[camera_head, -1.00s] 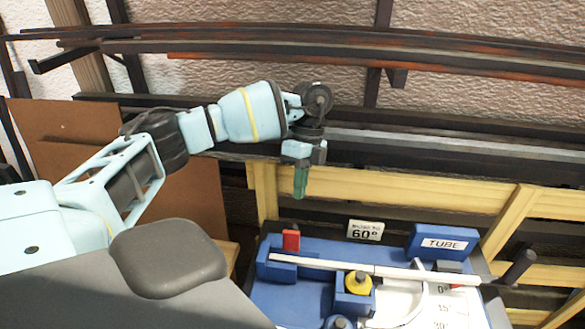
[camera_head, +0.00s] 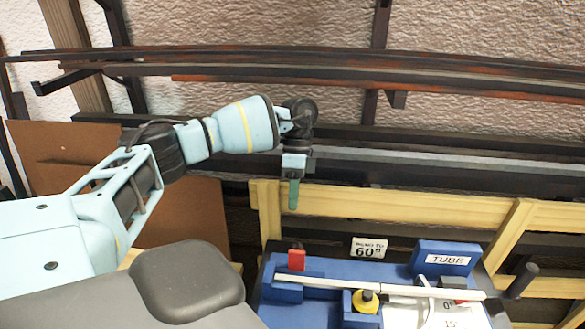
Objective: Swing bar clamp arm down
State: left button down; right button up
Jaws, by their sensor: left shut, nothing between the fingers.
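The blue bending bench (camera_head: 310,269) is at the lower middle, cut off by the bottom edge. A pale straight bar (camera_head: 380,288) lies across it, from a blue block with an upright red piece (camera_head: 297,260) at the left to a dark upright handle (camera_head: 523,280) at the right. A yellow knob (camera_head: 366,302) stands in front of the bar. I cannot tell for sure which part is the clamp arm. My left gripper (camera_head: 293,196) points down with its green fingers shut and empty, above and behind the red piece, apart from it. My right gripper is not in view.
A blue block labelled TUBE (camera_head: 443,257) and a 60° sign (camera_head: 369,248) stand at the bench's back. A wooden frame (camera_head: 400,207) and racks of dark laths (camera_head: 330,70) are behind. A brown board (camera_head: 190,215) is at the left.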

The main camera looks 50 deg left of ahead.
aim_at(297, 257)
pick_arm(q)
jog(key=x, duration=0.9)
